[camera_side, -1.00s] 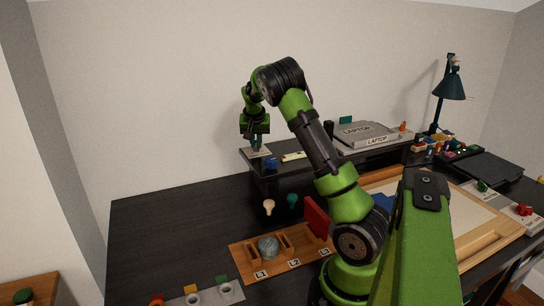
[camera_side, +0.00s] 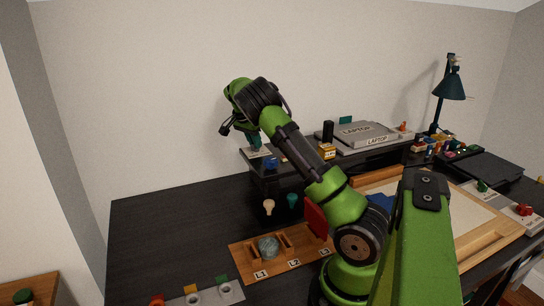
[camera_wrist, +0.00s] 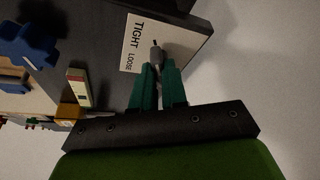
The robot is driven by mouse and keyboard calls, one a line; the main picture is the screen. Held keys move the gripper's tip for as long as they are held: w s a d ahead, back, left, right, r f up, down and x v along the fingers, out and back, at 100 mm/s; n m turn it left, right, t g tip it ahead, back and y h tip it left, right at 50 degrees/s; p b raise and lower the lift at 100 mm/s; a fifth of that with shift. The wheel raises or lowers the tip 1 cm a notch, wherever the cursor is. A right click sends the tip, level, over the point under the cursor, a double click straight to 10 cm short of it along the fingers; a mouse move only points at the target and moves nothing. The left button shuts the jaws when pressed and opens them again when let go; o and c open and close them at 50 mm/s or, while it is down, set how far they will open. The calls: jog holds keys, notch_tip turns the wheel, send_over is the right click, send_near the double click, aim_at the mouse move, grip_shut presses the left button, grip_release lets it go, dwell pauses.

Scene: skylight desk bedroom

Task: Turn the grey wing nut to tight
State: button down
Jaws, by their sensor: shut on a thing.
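The grey wing nut (camera_wrist: 155,56) stands on a white plate (camera_wrist: 134,67) marked TIGHT and LOOSE in the wrist view. A small dark tip on it points toward the top of that picture, on the TIGHT side; its exact setting is hard to tell. My gripper (camera_wrist: 158,72) is shut on the nut, with its teal fingers on both sides. In the side view my gripper (camera_side: 256,142) reaches down, tilted, to the plate (camera_side: 261,152) at the left end of the raised shelf. The nut is too small to make out there.
A wooden tray (camera_side: 243,262) lies on the desk below. The wall stands behind the shelf.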

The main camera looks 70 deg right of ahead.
jog(key=shift+f, duration=0.25)
jog(key=c, duration=1.2)
grip_release()
jog(key=shift+o, duration=0.2)
jog(key=shift+r, duration=0.1)
jog(key=v, duration=1.7)
jog(key=shift+w+d, duration=0.1)
